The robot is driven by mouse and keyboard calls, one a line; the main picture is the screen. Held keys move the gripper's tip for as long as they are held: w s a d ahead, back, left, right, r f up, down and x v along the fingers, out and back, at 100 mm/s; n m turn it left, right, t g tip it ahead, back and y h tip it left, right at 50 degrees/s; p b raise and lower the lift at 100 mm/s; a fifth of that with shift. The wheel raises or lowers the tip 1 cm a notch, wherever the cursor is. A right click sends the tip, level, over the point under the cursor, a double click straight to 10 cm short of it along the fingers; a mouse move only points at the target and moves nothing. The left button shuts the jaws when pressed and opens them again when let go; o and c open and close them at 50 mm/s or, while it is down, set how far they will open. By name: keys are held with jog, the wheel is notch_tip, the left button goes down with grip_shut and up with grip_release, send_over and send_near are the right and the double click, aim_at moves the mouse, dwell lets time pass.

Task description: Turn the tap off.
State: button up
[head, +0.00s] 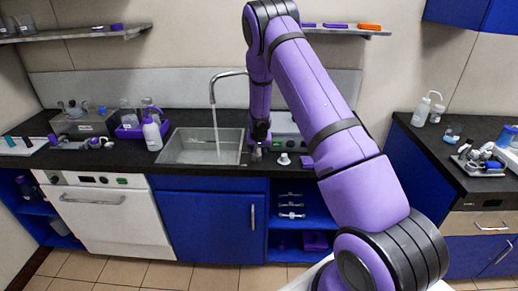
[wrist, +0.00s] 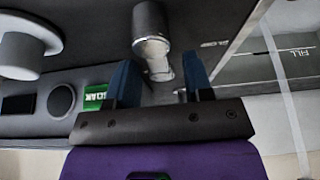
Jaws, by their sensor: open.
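The tap's curved metal spout (head: 213,84) stands behind the sink (head: 182,148) in the head view, with a thin stream of water (head: 215,122) falling from it. The stream also shows as a pale streak at the right of the wrist view (wrist: 288,95). My gripper (head: 260,136) is low over the counter just right of the sink. In the wrist view my gripper's two dark blue fingers (wrist: 160,76) are apart and empty. A small metal post with a dark cylindrical top (wrist: 150,28), perhaps the tap's handle, appears between and beyond the fingertips. I cannot tell if they touch it.
A white round knob (head: 284,159) stands on the counter right of my gripper. A device with a green label (wrist: 95,93) is close by in the wrist view. A white bottle (head: 152,133) and purple tray stand left of the sink.

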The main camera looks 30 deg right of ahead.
jog(key=shift+c, duration=0.2)
grip_shut()
jog(key=shift+n, duration=0.4)
jog(key=n, duration=0.1)
jog(key=n+y, duration=0.1)
jog(key=shift+w+a+n+t, duration=0.15)
jog(key=shift+a+n+t, duration=0.15)
jog(key=shift+a+n, duration=0.1)
jog(key=n+y, duration=0.1)
jog(key=n, duration=0.1)
jog(key=a+n+y, duration=0.1)
jog(key=n, duration=0.1)
jog(key=shift+n, duration=0.3)
jog(key=n+y, duration=0.1)
jog(key=n, duration=0.1)
jog(key=a+n, duration=0.1)
jog(key=n, duration=0.1)
jog(key=shift+s+a+n+y, duration=0.1)
jog(key=shift+s+n+y, duration=0.1)
jog(key=shift+n+y, duration=0.15)
jog(key=shift+s+a+n+g+y, duration=0.2)
jog(key=shift+n+g, duration=0.1)
jog(key=shift+n, duration=0.45)
jog(key=shift+s+a+n+g+y, duration=0.1)
jog(key=shift+n+g+y, duration=0.2)
jog(key=shift+n, duration=0.45)
jog(key=shift+s+a+n+g+y, duration=0.15)
jog(key=shift+n+g, duration=0.15)
jog(key=shift+n, duration=0.45)
